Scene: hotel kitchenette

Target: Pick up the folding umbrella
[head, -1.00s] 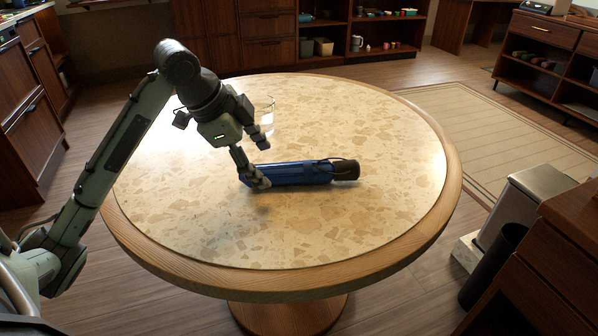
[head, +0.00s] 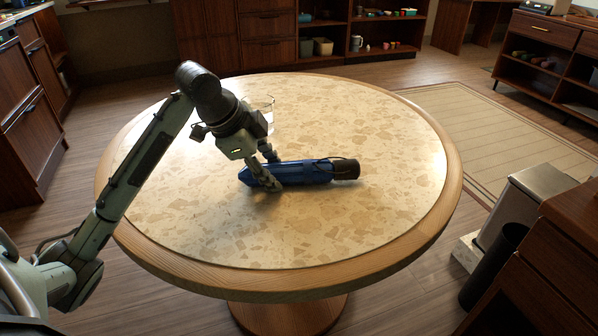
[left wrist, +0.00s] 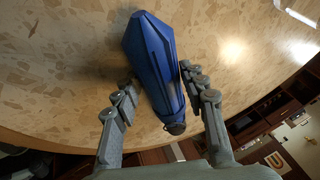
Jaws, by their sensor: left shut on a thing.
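The folding umbrella (head: 306,172) is blue with a black handle end and strap, and lies on its side on the round table (head: 330,235). It also shows in the left wrist view (left wrist: 153,62), running between the fingers. My left gripper (head: 268,172) is shut on the umbrella's body, left of its middle in the head view, with one finger on each side. It also shows in the left wrist view (left wrist: 157,92). The umbrella appears to rest on the tabletop. My right gripper is not in view.
A clear glass (head: 264,108) stands behind my left gripper on the table. The front and right of the tabletop are clear. A metal bin (head: 518,205) and a dark cabinet (head: 545,255) stand on the floor at the right.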

